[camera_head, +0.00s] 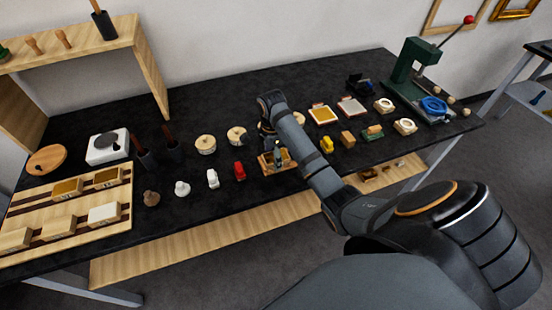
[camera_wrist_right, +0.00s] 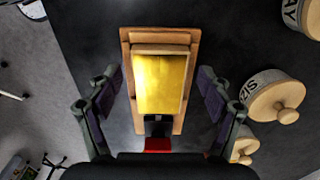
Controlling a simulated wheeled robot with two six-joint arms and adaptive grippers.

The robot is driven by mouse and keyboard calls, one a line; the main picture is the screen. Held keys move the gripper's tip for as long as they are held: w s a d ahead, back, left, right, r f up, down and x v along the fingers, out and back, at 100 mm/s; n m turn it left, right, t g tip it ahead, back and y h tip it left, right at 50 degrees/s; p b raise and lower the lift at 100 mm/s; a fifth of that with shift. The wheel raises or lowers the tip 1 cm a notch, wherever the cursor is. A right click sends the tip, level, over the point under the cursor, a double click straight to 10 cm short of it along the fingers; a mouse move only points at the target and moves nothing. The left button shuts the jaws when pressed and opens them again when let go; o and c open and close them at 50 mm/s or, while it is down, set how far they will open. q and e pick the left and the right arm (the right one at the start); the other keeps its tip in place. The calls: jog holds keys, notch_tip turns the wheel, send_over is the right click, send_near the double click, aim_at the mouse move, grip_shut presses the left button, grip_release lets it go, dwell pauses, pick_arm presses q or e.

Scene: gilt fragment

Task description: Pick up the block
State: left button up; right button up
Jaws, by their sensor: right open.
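A block with a shiny gold-yellow face (camera_wrist_right: 160,85) lies in a shallow wooden tray (camera_wrist_right: 194,42) in the right wrist view. The tray also shows in the head view (camera_head: 266,168), on the black table, partly hidden by my right gripper. My right gripper (camera_head: 274,148) points down over the tray, and its fingers (camera_wrist_right: 158,100) are open on either side of the block in the wrist view. I see no contact between fingers and block. A dark piece with a red part (camera_wrist_right: 157,143) shows at the tray's near end. My left gripper is not in view.
The black table (camera_head: 130,208) holds many small items. A red piece (camera_head: 239,171) and a white piece (camera_head: 213,179) stand left of the tray. A yellow piece (camera_head: 327,145) stands to its right. Round lidded containers (camera_wrist_right: 280,97) sit beside it. A green press (camera_head: 412,62) stands far right.

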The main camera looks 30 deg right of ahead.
jog(key=c, duration=1.3)
jog(key=shift+o, duration=0.2)
jog(key=shift+r, duration=0.1)
